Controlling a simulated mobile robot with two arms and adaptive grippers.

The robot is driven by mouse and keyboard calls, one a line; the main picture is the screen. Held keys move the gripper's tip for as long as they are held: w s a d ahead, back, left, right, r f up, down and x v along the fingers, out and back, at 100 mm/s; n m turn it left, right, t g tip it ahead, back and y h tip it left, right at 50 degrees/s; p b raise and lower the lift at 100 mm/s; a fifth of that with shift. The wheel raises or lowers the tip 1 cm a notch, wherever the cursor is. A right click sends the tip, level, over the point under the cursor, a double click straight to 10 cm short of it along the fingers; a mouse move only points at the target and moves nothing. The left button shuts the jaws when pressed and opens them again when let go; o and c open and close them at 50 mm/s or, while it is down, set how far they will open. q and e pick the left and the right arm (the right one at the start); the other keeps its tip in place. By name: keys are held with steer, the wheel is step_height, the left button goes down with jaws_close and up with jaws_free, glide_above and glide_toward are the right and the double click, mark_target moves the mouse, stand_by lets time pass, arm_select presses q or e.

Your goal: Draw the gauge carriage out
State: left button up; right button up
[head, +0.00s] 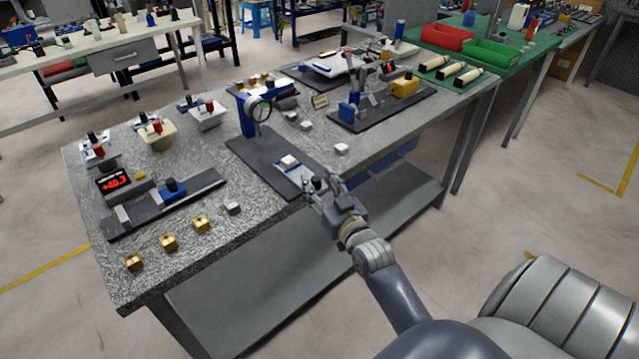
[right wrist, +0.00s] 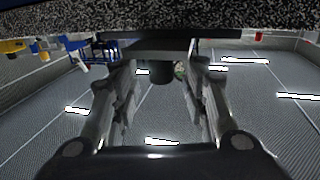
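The gauge stand has a round dial (head: 260,110) on a blue column at the back of a dark base plate (head: 250,150). A blue carriage (head: 294,174) lies on the front of this plate, with a small pale block (head: 289,162) on top. A dark knob (head: 316,183) is at the carriage's front end, near the table edge. My right gripper (head: 322,186) is at this knob. In the right wrist view its fingers (right wrist: 162,92) are apart, with a dark cylindrical knob (right wrist: 162,70) between or just beyond the tips; contact cannot be told. My left gripper is not in view.
A digital readout (head: 115,182) and a blue-carriage slide (head: 172,188) stand to the left. Several brass blocks (head: 168,242) lie at the front left. Another dark fixture plate (head: 385,118) is behind right. Open floor lies in front of the table edge.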

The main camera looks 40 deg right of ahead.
steer(key=s+a, duration=0.2)
steer(key=s, duration=1)
steer(key=shift+a, duration=0.1)
stand_by(0.4)
steer(key=s+a+f+n+g+y, duration=0.1)
steer(key=s+a+f+g, duration=0.2)
steer(key=f, duration=1)
steer(key=s+a+f+g+y, duration=0.1)
steer(key=s+a+f+g, duration=0.2)
steer(key=f, duration=0.9)
steer(key=s+a+f+n+g+y, duration=0.1)
steer(key=s+a+f+g, duration=0.2)
steer(key=f, duration=1)
steer(key=s+a+f+n+g, duration=0.1)
steer(key=s+f+g, duration=0.2)
steer(key=s+f, duration=0.5)
steer(key=s+a+f+n+g, duration=0.1)
steer(key=s+f+g, duration=0.3)
steer(key=s+f, duration=0.5)
steer(key=s+a, duration=0.1)
steer(key=s, duration=0.8)
steer(key=shift+f+n+g, duration=0.25)
steer(key=shift+n+g, duration=0.05)
